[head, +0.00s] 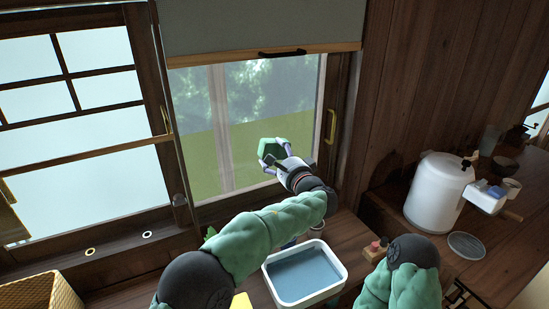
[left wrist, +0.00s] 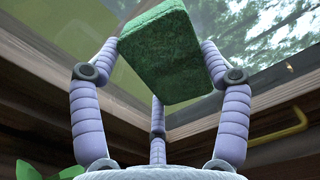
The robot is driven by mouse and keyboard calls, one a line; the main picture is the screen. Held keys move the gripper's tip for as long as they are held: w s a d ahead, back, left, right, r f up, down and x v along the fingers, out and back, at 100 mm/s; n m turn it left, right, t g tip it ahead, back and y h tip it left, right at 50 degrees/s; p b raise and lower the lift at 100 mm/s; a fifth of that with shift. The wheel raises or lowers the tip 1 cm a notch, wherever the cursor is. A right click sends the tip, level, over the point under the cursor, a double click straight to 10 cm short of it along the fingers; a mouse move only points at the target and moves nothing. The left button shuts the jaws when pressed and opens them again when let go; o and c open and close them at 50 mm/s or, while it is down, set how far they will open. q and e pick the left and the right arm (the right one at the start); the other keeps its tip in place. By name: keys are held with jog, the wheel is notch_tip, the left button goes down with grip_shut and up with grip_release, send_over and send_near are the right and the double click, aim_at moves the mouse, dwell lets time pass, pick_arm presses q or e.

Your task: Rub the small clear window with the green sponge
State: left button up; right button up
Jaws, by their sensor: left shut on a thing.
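The small clear window (head: 240,105) is the pane below the half-drawn blind, with greenery behind it. My left gripper (head: 273,154) reaches up in front of the right part of this pane. It is shut on the green sponge (head: 266,147). In the left wrist view the sponge (left wrist: 165,62) is a thick green block held between the grey-purple fingers, with the glass (left wrist: 280,30) behind it. Whether the sponge touches the glass cannot be told. My right arm shows at the lower right, but its gripper is not visible.
A white basin of water (head: 304,274) stands on the wooden counter below the window. A white canister (head: 438,191), a round dish (head: 466,245) and cups are at the right. A woven basket (head: 52,293) is at lower left. A brass handle (head: 331,126) sits on the window frame's right side.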

pick_arm(q)
jog(key=shift+s+a+f+b, duration=0.1)
jog(key=shift+s+a+b, duration=0.25)
jog(key=shift+a, duration=0.85)
jog(key=shift+s+a+r+b, duration=0.15)
jog(key=shift+s+a, duration=0.45)
jog(key=shift+a, duration=0.6)
jog(key=shift+s+a+f+b, duration=0.15)
jog(key=shift+s+a+b, duration=0.25)
jog(key=shift+a, duration=0.8)
jog(key=shift+s, duration=0.1)
jog(key=shift+v, duration=2.95)
jog(key=shift+d, duration=0.1)
jog(key=v, duration=0.3)
